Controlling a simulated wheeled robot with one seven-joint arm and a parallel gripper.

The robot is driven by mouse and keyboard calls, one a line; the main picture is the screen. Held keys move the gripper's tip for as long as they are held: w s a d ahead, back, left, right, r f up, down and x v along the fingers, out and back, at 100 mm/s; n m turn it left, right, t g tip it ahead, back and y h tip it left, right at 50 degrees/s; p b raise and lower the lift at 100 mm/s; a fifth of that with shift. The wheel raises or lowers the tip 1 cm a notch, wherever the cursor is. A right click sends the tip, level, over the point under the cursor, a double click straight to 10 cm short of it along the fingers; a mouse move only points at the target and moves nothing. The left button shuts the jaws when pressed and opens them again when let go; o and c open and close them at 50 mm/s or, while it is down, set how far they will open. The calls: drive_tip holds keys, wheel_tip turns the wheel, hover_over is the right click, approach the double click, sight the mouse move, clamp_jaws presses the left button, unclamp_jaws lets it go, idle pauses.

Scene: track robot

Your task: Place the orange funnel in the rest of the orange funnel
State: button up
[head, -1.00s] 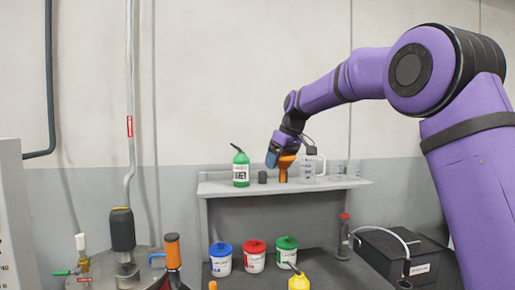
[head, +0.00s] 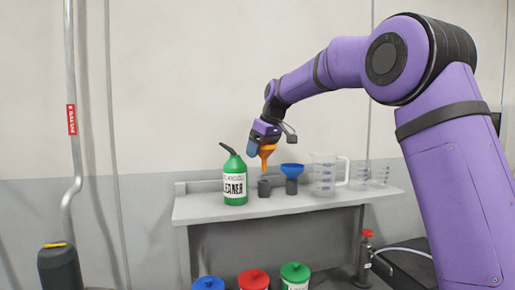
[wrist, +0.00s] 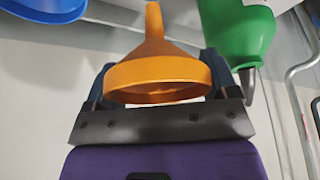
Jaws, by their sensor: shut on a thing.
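My gripper (head: 260,147) is shut on the orange funnel (head: 266,152) and holds it above the shelf. In the wrist view the orange funnel (wrist: 155,70) sits between the two fingers, with its spout pointing away from the gripper. In the head view the spout points down, above a short dark cylindrical holder (head: 264,187) that stands empty on the shelf. There is a visible gap between the spout tip and this holder. A blue funnel (head: 292,168) sits in a similar dark holder just to the right.
A green cleaner bottle (head: 235,180) stands close on the left of the empty holder. A clear measuring jug (head: 324,175) and smaller clear beakers (head: 372,173) stand to the right on the grey shelf (head: 290,207). Lidded tubs stand below.

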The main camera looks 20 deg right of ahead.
drive_tip(key=shift+f, duration=3.35)
drive_tip(key=shift+f, duration=0.35)
